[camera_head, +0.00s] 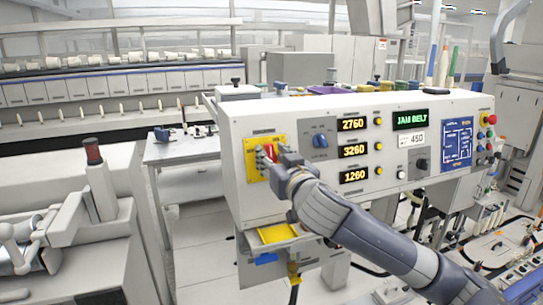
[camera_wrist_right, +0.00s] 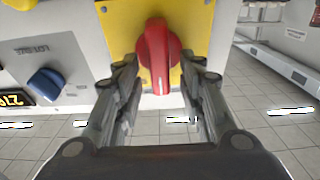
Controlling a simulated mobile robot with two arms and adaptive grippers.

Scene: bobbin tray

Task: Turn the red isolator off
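The red isolator (camera_head: 269,151) is a rotary knob on a yellow plate (camera_head: 251,158) at the left end of the control panel. In the right wrist view the red knob (camera_wrist_right: 157,58) stands roughly upright, its long grip running up and down, on the yellow plate (camera_wrist_right: 118,25). My right gripper (camera_head: 270,160) is at the knob and partly covers it in the head view. In the wrist view the right gripper's fingers (camera_wrist_right: 162,75) are apart, one on each side of the knob. Contact is not clear. My left gripper is not in view.
The white panel (camera_head: 237,135) also carries a blue knob (camera_head: 320,141), number displays (camera_head: 354,150) and a green text display (camera_head: 411,116). A yellow tray (camera_head: 277,233) is below the panel. A small table (camera_head: 184,150) is to the left.

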